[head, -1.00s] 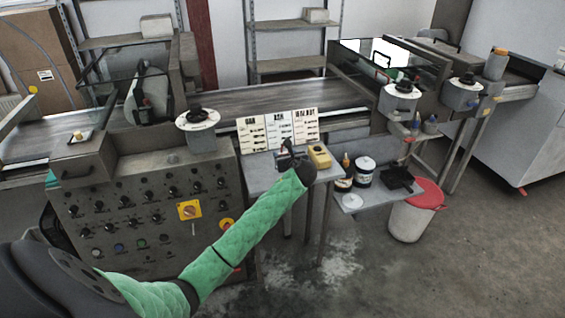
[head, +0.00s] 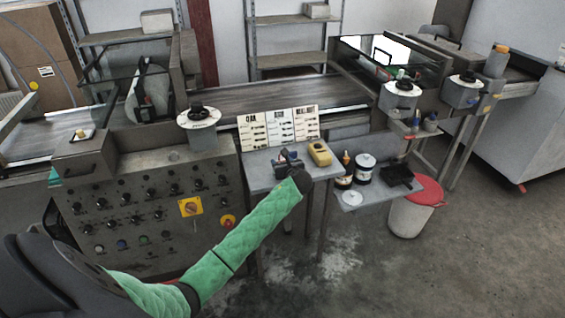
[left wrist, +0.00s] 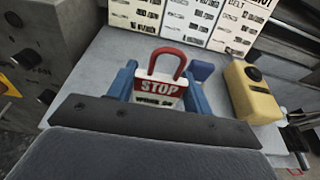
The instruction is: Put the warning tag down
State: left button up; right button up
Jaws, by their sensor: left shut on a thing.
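The warning tag (left wrist: 159,88) has a red-and-white face reading STOP and a red loop on top. It stands between the blue fingers of my left gripper (left wrist: 158,95) in the left wrist view, and the gripper is shut on it. In the head view my left gripper (head: 288,160) is over the small grey side table (head: 259,178); the tag is too small to make out there. The tag's lower edge is hidden by the gripper body, so I cannot tell whether it touches the table. My right gripper is not in view.
A yellow device (head: 320,153) sits on the table right of the gripper. Label cards (head: 279,128) stand at its back edge. The control panel (head: 150,205) is to the left. A lower shelf with jars (head: 364,172) and a red-lidded bin (head: 412,215) are to the right.

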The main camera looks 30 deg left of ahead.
pick_arm(q)
jog(key=o, duration=1)
jog(key=shift+c, duration=0.2)
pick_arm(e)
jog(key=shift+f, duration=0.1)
